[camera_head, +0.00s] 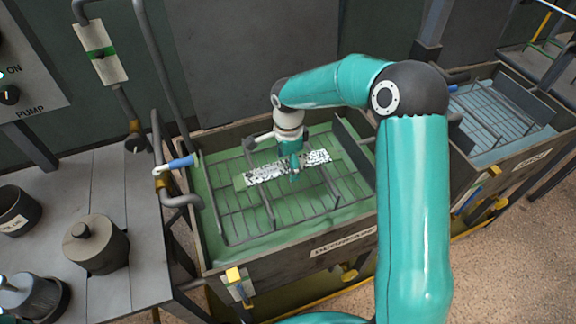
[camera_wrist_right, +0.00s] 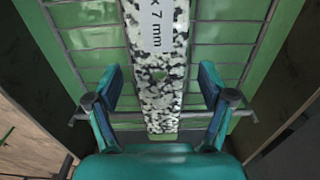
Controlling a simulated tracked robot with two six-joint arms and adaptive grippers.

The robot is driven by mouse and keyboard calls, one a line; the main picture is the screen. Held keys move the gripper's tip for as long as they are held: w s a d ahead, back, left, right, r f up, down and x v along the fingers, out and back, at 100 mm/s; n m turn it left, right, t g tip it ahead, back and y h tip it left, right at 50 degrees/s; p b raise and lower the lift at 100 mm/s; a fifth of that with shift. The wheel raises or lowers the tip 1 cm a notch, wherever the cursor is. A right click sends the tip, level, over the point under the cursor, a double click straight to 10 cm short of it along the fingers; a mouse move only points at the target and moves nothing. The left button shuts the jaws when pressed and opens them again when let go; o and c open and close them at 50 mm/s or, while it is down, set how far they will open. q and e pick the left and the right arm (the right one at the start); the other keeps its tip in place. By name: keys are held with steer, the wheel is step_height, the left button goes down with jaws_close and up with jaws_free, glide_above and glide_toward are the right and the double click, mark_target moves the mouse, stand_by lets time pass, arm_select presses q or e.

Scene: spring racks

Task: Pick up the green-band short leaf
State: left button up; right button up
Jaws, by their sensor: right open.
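The short leaf (camera_head: 262,173) is a black-and-white speckled strip lying across the wire rack in the green tank. Its left end shows a green edge. In the right wrist view the leaf (camera_wrist_right: 160,98) runs down the middle with a white label marked "x 7 mm" and a green band at its near end. My right gripper (camera_head: 294,178) is over the leaf, pointing down. In the wrist view its open fingers (camera_wrist_right: 160,95) stand on either side of the leaf, apart from it. My left gripper is not in view.
The green tank (camera_head: 215,255) has raised walls and rack bars (camera_head: 262,200) around the leaf. A second tank (camera_head: 495,120) with a rack stands at the right. A blue-handled valve (camera_head: 180,163) and pipe are at the tank's left. A bench (camera_head: 145,230) with grey pots is further left.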

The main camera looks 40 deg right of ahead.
steer(key=c, duration=1.5)
steer(key=shift+w+r, duration=0.1)
jaws_close()
steer(key=shift+r, duration=0.15)
